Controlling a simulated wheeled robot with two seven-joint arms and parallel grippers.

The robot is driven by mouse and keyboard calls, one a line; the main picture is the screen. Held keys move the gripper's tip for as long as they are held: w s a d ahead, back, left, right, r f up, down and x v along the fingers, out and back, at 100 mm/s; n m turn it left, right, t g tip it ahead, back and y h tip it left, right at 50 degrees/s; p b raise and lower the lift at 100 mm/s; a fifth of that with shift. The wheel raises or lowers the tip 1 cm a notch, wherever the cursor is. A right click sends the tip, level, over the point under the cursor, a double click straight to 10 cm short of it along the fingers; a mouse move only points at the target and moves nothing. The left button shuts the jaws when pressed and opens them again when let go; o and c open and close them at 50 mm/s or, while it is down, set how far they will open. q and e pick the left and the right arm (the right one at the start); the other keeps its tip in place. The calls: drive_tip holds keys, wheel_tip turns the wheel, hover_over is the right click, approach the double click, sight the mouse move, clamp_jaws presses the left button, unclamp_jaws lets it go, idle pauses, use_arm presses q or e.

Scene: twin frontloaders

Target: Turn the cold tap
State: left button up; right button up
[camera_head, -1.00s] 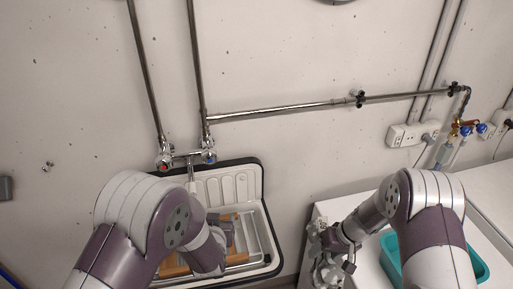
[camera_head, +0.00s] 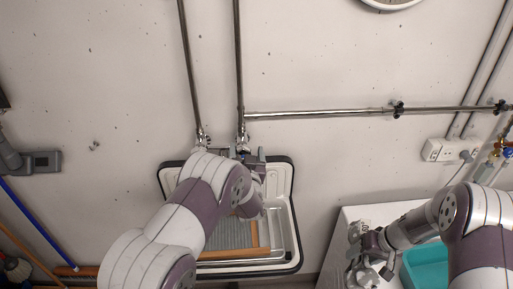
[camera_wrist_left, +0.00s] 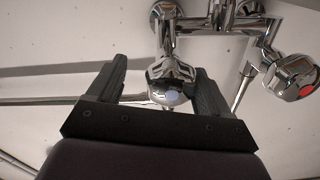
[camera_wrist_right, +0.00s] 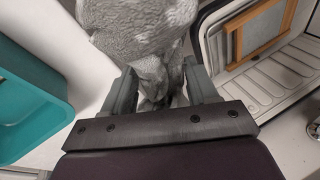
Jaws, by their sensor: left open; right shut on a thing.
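The cold tap (camera_wrist_left: 172,97) is a round chrome knob with a blue mark. In the left wrist view it sits between the open fingers of my left gripper (camera_wrist_left: 162,72); contact cannot be told. In the head view my left gripper (camera_head: 252,160) is at the wall mixer, partly covering the cold tap (camera_head: 243,145). The hot tap (camera_wrist_left: 292,78), with a red mark, is to the right in the left wrist view.
A sink (camera_head: 282,180) with a wood-framed washboard (camera_head: 263,240) is below the taps. Metal pipes (camera_head: 240,60) run up and right along the wall. A white counter (camera_head: 350,215) with a teal tub (camera_head: 425,262) stands right of the sink.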

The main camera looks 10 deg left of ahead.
use_arm(q)
drive_tip(key=shift+w, duration=0.3)
use_arm(e)
drive_tip(key=shift+w+d+r, duration=0.1)
drive_tip(key=shift+d, duration=0.05)
use_arm(q)
drive_tip(key=shift+s+a+r, duration=0.15)
drive_tip(key=shift+s+a, duration=0.25)
drive_tip(key=shift+a, duration=0.05)
drive_tip(key=shift+c, duration=0.4)
use_arm(e)
drive_tip(key=shift+s+a+r, duration=0.25)
drive_tip(key=shift+s+a, duration=0.15)
drive_tip(key=shift+a, duration=0.05)
use_arm(q)
drive_tip(key=shift+s+a, duration=0.15)
drive_tip(key=c, duration=0.5)
use_arm(e)
drive_tip(key=shift+s+a, duration=0.1)
drive_tip(key=shift+a, duration=0.05)
use_arm(q)
drive_tip(key=c, duration=0.5)
drive_tip(key=shift+o, duration=0.2)
drive_tip(key=shift+d, duration=0.2)
use_arm(e)
drive_tip(key=shift+d, duration=0.2)
drive_tip(key=shift+a+f, duration=0.1)
drive_tip(key=shift+f, duration=0.05)
